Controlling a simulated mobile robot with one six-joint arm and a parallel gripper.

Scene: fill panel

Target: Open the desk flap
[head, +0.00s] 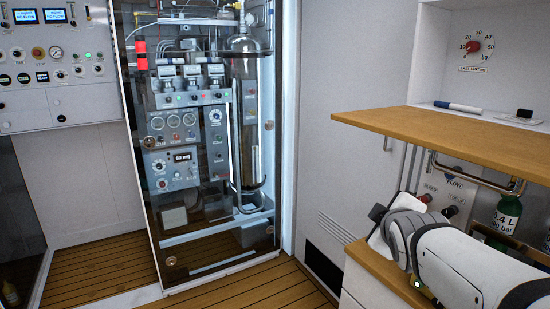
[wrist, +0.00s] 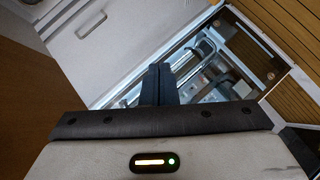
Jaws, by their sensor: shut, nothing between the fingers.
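The wooden board that looks like the desk flap (head: 440,135) juts out flat at the right in the head view, in front of a white alcove. It looks horizontal. My gripper (head: 376,212) is below the board, above a lower wooden counter (head: 372,262). Its two dark fingers are together and empty in the wrist view (wrist: 158,82). I see no contact between the fingers and the board. A brown wooden surface (wrist: 22,85) fills the left of the wrist view; I cannot tell which one it is.
Under the board are a flow panel (head: 432,192), pipes and a green bottle (head: 508,213). A marker (head: 465,107) and a small dark-and-white item (head: 522,116) lie in the alcove. A glass-fronted instrument cabinet (head: 205,130) stands left.

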